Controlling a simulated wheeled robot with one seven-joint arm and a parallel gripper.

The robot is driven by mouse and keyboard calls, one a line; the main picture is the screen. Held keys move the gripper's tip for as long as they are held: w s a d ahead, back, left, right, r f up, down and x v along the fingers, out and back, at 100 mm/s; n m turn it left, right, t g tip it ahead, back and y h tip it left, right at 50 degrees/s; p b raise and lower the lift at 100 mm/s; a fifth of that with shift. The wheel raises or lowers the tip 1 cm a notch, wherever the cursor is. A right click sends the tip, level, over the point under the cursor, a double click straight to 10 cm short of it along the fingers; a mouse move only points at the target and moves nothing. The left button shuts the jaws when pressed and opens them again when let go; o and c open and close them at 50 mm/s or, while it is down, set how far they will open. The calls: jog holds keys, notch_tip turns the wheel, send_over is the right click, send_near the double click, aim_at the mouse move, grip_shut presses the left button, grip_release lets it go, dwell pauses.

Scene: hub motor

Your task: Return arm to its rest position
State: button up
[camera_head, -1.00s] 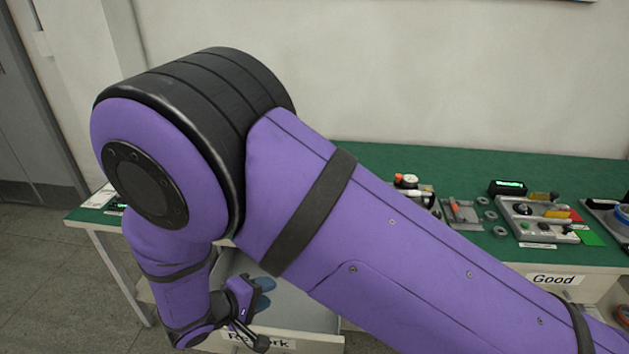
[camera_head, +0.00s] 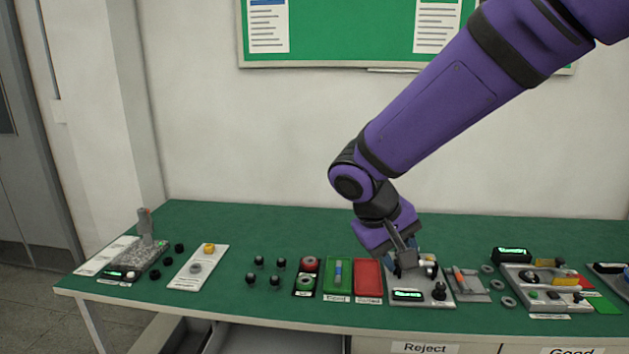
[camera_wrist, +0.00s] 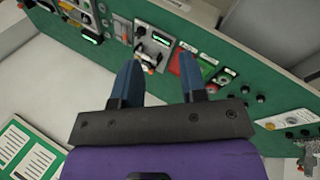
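My purple arm reaches down from the upper right in the head view. Part of the grey device is hidden behind my gripper in the head view.
A red tray (camera_head: 368,277) and a green tray (camera_head: 337,276) lie left of the grey device. Several black knobs, a yellow-buttoned panel (camera_head: 198,267) and a fixture (camera_head: 140,258) stand further left. Another panel (camera_head: 545,285) is at right. Drawers labelled Reject (camera_head: 425,348) and Good are below.

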jog(key=s+d+r+m+t+y, duration=0.1)
jog(key=s+d+r+t+y, duration=0.1)
jog(key=s+d+r, duration=0.3)
jog(key=s+d+r+m+t+y, duration=0.1)
jog(key=s+d+r+m+y, duration=0.1)
jog(key=s+d+r, duration=0.4)
jog(key=s+d+y, duration=0.1)
jog(key=s+d, duration=0.4)
jog(key=s, duration=0.2)
jog(key=shift+r+t, duration=0.2)
jog(key=shift+t, duration=0.2)
